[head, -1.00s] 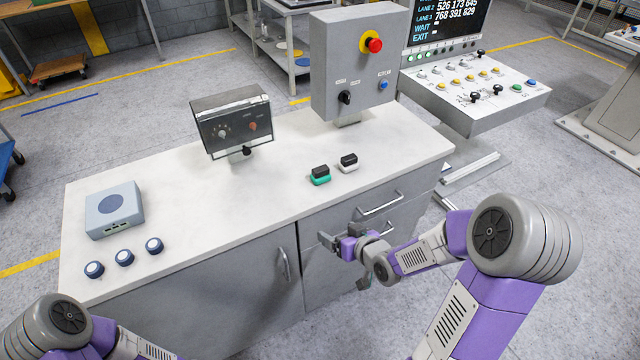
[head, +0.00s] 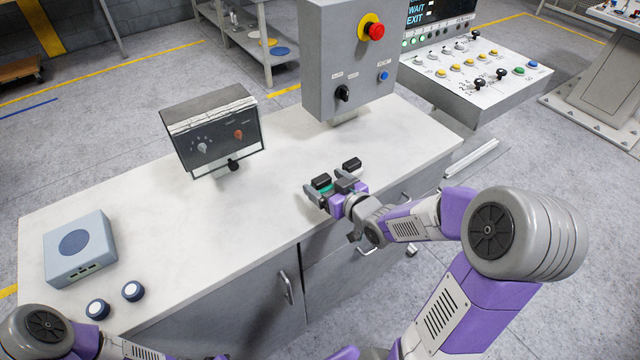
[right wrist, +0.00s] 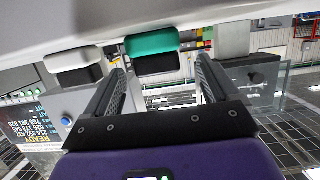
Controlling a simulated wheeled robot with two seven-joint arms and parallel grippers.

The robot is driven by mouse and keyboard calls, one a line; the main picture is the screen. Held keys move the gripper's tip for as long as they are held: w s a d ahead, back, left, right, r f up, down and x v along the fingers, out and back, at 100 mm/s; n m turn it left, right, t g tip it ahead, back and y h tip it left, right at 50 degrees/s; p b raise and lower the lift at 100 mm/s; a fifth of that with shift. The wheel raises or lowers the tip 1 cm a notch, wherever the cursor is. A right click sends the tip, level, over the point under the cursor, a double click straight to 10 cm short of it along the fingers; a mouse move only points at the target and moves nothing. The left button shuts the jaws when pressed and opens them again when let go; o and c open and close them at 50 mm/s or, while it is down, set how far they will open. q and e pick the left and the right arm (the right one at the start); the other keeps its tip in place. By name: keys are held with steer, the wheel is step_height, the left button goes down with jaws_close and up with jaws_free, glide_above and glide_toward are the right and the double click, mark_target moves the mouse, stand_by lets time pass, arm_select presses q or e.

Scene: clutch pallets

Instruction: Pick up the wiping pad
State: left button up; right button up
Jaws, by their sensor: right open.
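Two small pads with black grips sit near the front edge of the white counter (head: 265,190). One has a green base (head: 326,187), which also shows in the right wrist view (right wrist: 152,43). The other has a black grip (head: 352,163) and a white base (right wrist: 74,58). My right gripper (head: 326,186) is open at the green-based pad, with its fingers to either side of that pad's black grip (right wrist: 155,63). I cannot tell whether they touch it. The white-based pad is outside the fingers, partly hidden by the gripper in the head view. My left gripper is not in view.
A grey control box (head: 347,55) with a red button and a dial box (head: 213,130) stand behind the pads. A blue-grey box (head: 80,248) and round knobs (head: 133,291) are at the left. The middle of the counter is clear.

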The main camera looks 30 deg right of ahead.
mark_target(318, 177)
steer(key=b+x, duration=0.1)
steer(key=x, duration=0.3)
steer(key=shift+w+f, duration=0.15)
steer(key=shift+w, duration=0.15)
steer(key=shift+c, duration=0.4)
steer(key=c, duration=1.1)
